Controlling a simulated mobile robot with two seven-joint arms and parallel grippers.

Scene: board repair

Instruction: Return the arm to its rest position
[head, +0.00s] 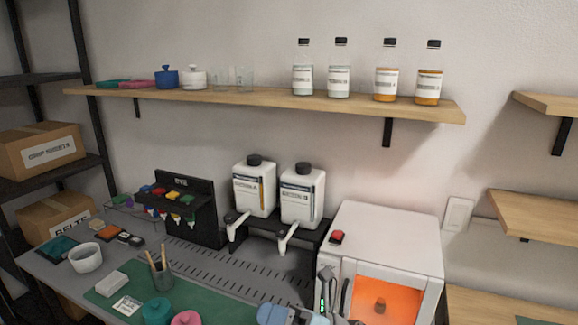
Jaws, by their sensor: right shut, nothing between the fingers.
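My right gripper (333,287) shows at the bottom edge, right of centre, with its dark fingers pointing up. It is shut and empty, in front of the left side of the white oven (390,232). Most of the arm behind it is below the frame. My left gripper is not in view.
The oven has a glowing orange window with a small dark thing inside. Two white dispensers (254,190) stand left of it. A green mat (200,290) holds a pencil cup (160,275) and round pots. A wall shelf (260,98) carries several bottles.

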